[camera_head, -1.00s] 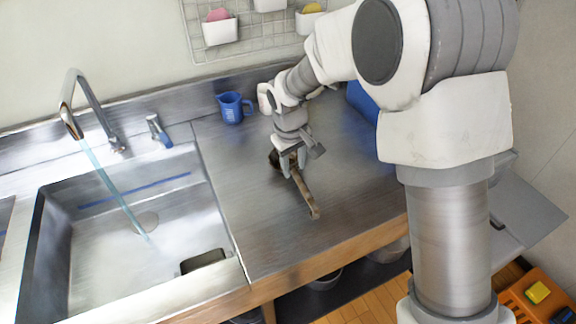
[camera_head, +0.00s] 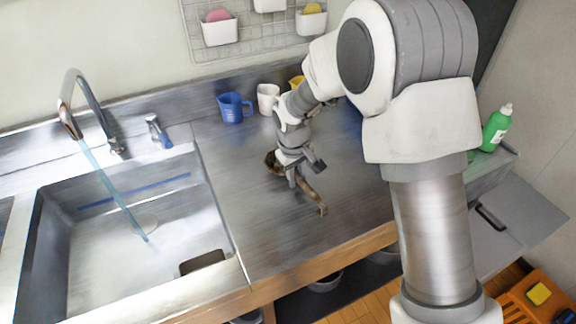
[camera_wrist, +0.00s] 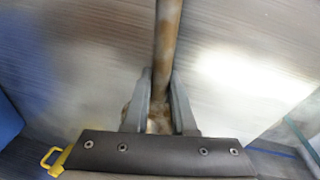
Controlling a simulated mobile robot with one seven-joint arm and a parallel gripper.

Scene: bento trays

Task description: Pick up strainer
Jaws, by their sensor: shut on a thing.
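The strainer (camera_head: 312,197) has a long brown handle and a dark rounded end at the far left, partly hidden by my gripper in the head view. My gripper (camera_head: 297,181) points down over the steel counter and is shut on the handle. In the wrist view, the handle (camera_wrist: 168,40) runs up from between the two fingers (camera_wrist: 160,110). The strainer is at or close above the counter; I cannot tell whether it touches it.
A blue cup (camera_head: 233,107), a white cup (camera_head: 267,98) and a yellow cup (camera_head: 296,82) stand at the back of the counter (camera_head: 240,215). The sink (camera_head: 150,285) with running water is at the left. A green bottle (camera_head: 496,128) stands at the right.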

